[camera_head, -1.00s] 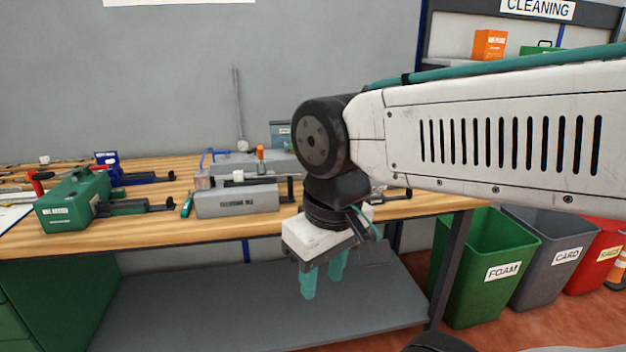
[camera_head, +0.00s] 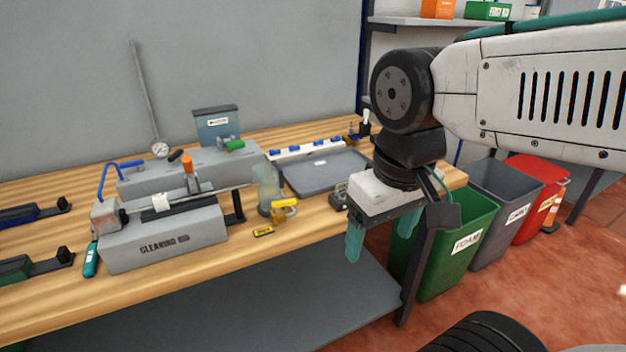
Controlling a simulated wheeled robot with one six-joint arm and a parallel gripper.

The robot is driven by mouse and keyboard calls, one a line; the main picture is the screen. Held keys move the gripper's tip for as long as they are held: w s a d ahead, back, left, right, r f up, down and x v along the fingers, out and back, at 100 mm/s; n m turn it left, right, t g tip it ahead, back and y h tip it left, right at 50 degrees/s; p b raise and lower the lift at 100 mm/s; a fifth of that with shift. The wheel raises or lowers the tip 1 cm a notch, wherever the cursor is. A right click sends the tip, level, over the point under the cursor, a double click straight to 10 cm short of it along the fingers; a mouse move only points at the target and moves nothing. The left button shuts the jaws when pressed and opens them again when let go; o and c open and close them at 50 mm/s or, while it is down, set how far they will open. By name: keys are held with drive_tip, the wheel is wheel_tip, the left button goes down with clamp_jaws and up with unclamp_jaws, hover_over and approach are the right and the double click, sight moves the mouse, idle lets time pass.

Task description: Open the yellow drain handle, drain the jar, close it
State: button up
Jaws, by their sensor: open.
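A yellow drain handle (camera_head: 284,206) sits low at the front right of a clear greenish jar (camera_head: 267,187) on the wooden bench. A small yellow label (camera_head: 263,232) lies on the bench in front of it. I cannot tell the jar's fill or the handle's exact position. My gripper (camera_head: 380,238) hangs to the right of the handle, past the bench's front edge, pointing down. Its teal fingers are apart and empty.
A grey cleaning rig (camera_head: 165,240) stands left of the jar. A grey tray (camera_head: 325,172) lies behind and right of it. A green bin (camera_head: 440,255) stands on the floor beyond the bench's right end (camera_head: 452,182).

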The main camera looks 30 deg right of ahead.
drive_tip(key=w+r, duration=0.2)
drive_tip(key=w, duration=0.7)
drive_tip(key=m+g, duration=0.1)
drive_tip(key=m, duration=0.2)
approach(283, 201)
drive_tip(key=shift+d+f, duration=0.1)
drive_tip(key=shift+w+f, duration=0.1)
drive_tip(key=shift+f, duration=0.2)
wheel_tip(283, 201, down, 7)
drive_tip(key=shift+f, duration=0.2)
